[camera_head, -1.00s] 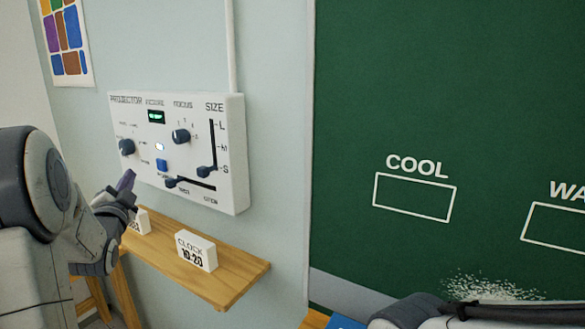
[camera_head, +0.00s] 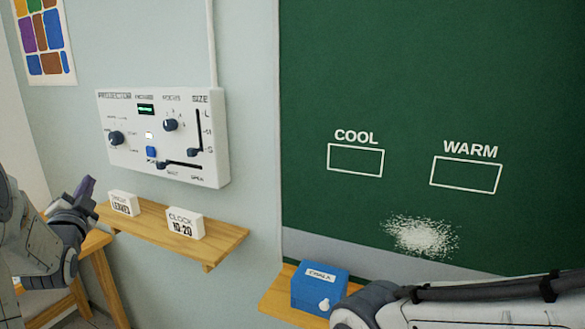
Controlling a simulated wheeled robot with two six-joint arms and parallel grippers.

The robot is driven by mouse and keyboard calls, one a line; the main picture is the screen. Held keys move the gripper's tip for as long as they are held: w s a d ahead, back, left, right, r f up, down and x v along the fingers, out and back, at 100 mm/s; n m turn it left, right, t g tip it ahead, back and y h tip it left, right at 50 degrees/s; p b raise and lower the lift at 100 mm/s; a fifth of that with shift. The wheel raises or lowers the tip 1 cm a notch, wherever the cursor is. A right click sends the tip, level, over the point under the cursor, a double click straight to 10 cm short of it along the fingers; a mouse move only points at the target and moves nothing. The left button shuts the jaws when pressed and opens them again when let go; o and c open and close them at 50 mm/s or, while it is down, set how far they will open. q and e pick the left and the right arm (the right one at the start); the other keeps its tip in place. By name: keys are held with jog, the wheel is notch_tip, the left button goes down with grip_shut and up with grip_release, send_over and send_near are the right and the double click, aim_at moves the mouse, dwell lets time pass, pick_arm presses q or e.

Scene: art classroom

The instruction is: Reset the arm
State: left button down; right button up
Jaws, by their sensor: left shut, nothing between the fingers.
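My left gripper (camera_head: 84,190) is at the left edge, shut and empty, with its dark purple fingertips pointing up. It is apart from the white projector panel (camera_head: 215,165), to the panel's lower left, and near the left end of the wooden shelf. The panel has knobs, sliders, a small green display and a blue button (camera_head: 152,153). My right arm reaches in along the bottom right; its gripper is not seen.
A wooden shelf (camera_head: 150,232) holds two white blocks, one (camera_head: 124,203) at the left and a clock block (camera_head: 185,223). A blue chalk box (camera_head: 318,286) stands on a wooden ledge (camera_head: 279,296) under the green chalkboard (camera_head: 430,70). A white chalk smudge marks the board.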

pick_arm(q)
jog(key=w+d+f+g+h, duration=0.2)
jog(key=d+f, duration=0.1)
jog(key=d, duration=0.4)
jog(key=w+d+f+g+h, duration=0.1)
jog(key=w+d+f+h, duration=0.15)
jog(key=d, duration=0.45)
jog(key=s+d+f+g+h, duration=0.2)
jog(key=s+d+f, duration=0.1)
jog(key=d, duration=0.4)
jog(key=s+d+f+g+h, duration=0.1)
jog(key=s+d+f+g, duration=0.1)
jog(key=d+f, duration=0.35)
jog(key=s+d+f+g+h, duration=0.1)
jog(key=s+d+f+g, duration=0.15)
jog(key=s+d, duration=0.45)
jog(key=s+d+f+g+h, duration=0.1)
jog(key=s+d+f+g, duration=0.1)
jog(key=s+d+g, duration=0.35)
jog(key=s+d+f+g, duration=0.1)
jog(key=s+g, duration=0.1)
jog(key=s, duration=0.8)
jog(key=s+d+f+g, duration=0.1)
jog(key=s+d+g, duration=0.1)
jog(key=s, duration=0.7)
jog(key=shift+s+d+y, duration=0.25)
jog(key=shift+s+y, duration=0.1)
jog(key=shift+y, duration=0.1)
